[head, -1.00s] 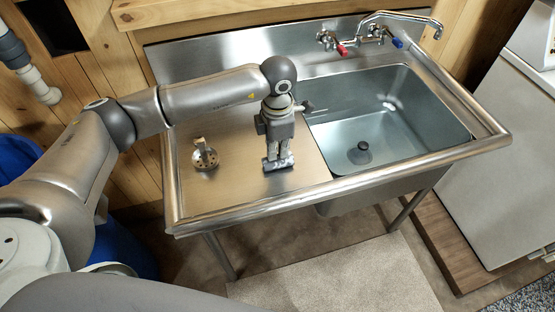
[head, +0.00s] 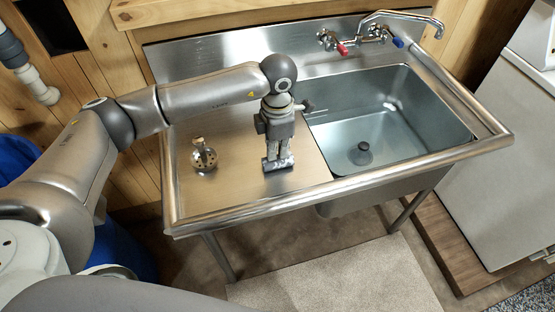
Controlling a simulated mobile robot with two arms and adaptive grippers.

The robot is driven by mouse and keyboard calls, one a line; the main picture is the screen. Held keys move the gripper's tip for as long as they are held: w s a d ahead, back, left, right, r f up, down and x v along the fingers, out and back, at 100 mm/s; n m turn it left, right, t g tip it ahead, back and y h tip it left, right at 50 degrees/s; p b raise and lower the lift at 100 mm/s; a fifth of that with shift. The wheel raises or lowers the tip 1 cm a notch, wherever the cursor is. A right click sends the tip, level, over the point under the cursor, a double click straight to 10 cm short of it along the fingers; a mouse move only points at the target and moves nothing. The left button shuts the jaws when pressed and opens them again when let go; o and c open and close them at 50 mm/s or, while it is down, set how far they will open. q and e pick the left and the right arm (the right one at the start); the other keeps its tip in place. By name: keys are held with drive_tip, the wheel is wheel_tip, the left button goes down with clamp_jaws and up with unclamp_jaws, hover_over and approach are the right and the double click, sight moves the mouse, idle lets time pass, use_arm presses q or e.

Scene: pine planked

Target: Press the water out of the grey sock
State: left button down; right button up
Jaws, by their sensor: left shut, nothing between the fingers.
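My left gripper (head: 279,164) points straight down over the steel drainboard at the left of the sink. It is shut, and its tips are at or very near the board. I cannot clearly make out the grey sock. A small grey patch shows at the fingertips, but I cannot tell whether it is part of the fingers or the sock under them. My right gripper is out of view.
The sink basin (head: 425,130) lies right of the drainboard (head: 235,190), with a dark stopper (head: 361,154) on its floor. A faucet (head: 375,32) is behind it. A metal strainer (head: 204,158) stands left of my gripper. The drainboard's front is clear.

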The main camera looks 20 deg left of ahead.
use_arm(q)
drive_tip(key=shift+s+f+b, duration=0.1)
drive_tip(key=shift+f+b, duration=0.1)
drive_tip(key=shift+b, duration=0.75)
idle(1.0)
drive_tip(key=shift+r, duration=0.15)
drive_tip(key=shift+r+p, duration=0.6)
drive_tip(key=shift+r, duration=0.35)
wheel_tip(320, 180, up, 6)
drive_tip(key=p, duration=0.2)
drive_tip(key=shift+p, duration=0.4)
